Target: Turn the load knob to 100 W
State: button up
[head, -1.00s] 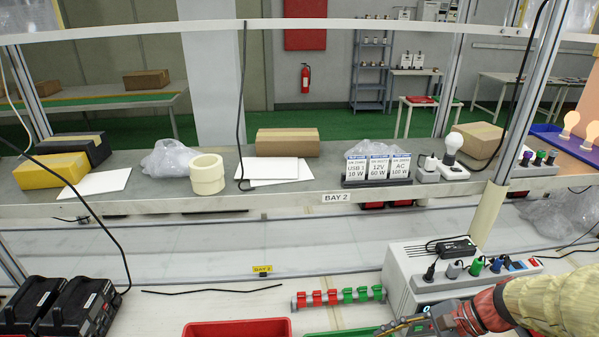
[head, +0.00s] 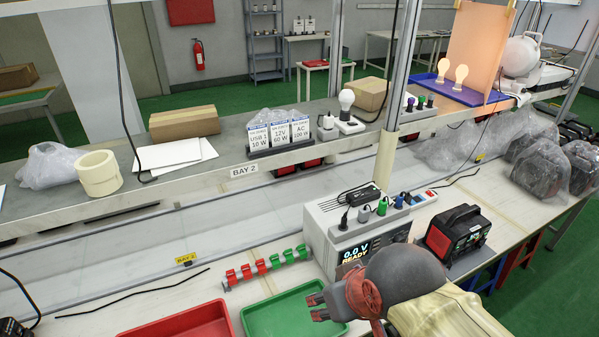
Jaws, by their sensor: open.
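A white tester box (head: 318,238) stands on the bench at centre, its dark screen (head: 372,247) reading "0.0 V READY". I cannot make out the load knob; my arm covers the lower front of the box. My gripper (head: 316,307) is open and empty, its fingers pointing left above the right part of the green tray. Three cards on the shelf read USB 10 W, 12V 60 W and AC 100 W (head: 300,137).
A green tray (head: 262,325) and a red tray (head: 190,325) lie left of the gripper. A rail of red and green clips (head: 265,264) lies behind them. A plug strip (head: 398,211) sits on the box. A black-and-red charger (head: 455,232) stands right.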

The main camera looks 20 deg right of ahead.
aim_at(399, 238)
jog(key=z, duration=1.25)
jog(key=i+j+z, duration=0.1)
jog(key=j+z, duration=0.2)
jog(key=z, duration=0.15)
jog(key=j+z, duration=0.35)
jog(key=z, duration=0.15)
